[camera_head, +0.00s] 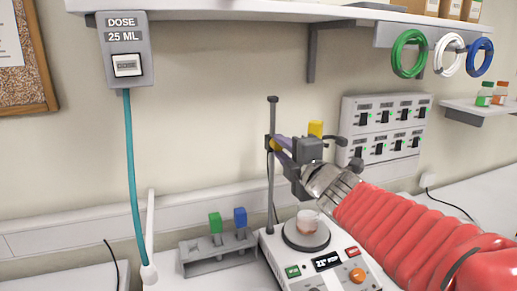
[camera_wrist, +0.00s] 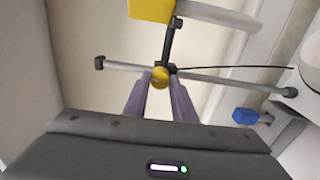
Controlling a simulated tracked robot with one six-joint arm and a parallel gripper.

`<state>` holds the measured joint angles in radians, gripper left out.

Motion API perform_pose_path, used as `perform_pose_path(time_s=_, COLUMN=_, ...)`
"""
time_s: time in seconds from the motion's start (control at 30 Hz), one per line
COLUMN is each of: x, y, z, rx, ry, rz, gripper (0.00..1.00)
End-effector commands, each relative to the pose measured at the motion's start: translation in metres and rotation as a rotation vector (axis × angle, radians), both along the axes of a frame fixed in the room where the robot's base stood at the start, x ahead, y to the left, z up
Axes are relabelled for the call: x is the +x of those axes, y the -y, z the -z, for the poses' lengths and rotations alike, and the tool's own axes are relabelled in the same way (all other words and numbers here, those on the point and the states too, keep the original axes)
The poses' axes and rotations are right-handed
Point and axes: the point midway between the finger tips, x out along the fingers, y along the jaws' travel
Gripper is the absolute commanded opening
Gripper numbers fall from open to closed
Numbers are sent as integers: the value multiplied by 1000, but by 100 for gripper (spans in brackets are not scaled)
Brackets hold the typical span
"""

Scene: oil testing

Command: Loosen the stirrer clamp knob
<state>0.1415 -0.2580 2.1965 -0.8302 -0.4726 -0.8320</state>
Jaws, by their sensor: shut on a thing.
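The stirrer stand's upright rod (camera_head: 271,185) rises behind the hotplate, and it runs across the wrist view (camera_wrist: 225,82). A small round yellow clamp knob (camera_wrist: 160,78) sits at the dark clamp (camera_wrist: 173,67) on the rod. My gripper's purple fingers (camera_wrist: 160,88) are shut on the knob, one on each side. In the head view my gripper (camera_head: 277,143) reaches the rod from the right, and the knob is mostly hidden by the fingers. A yellow block (camera_head: 315,129) shows beyond my gripper; a yellow part (camera_wrist: 151,9) is at the top of the wrist view.
The hotplate (camera_head: 283,262) carries a small beaker (camera_head: 308,221) below my wrist. A rack (camera_head: 215,255) with a green and a blue block stands left. A teal hose (camera_head: 131,180) hangs from the dose box (camera_head: 124,45). A switch panel (camera_head: 385,125) is behind my arm.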

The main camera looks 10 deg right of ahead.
Motion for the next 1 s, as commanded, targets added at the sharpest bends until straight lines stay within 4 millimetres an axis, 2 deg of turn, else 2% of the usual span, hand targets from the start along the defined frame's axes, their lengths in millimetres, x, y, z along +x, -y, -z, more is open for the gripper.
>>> perform_pose_path(time_s=0.3, x=0, y=-3, z=0, rx=-157, ry=32, rz=-6, gripper=2)
perform_pose_path(time_s=0.83, x=0, y=-3, z=0, rx=-187, ry=39, rz=-6, gripper=2)
perform_pose_path(time_s=0.87, x=0, y=-3, z=0, rx=-187, ry=39, rz=-6, gripper=25)
perform_pose_path(time_s=1.0, x=0, y=-2, z=0, rx=-186, ry=38, rz=-5, gripper=35)
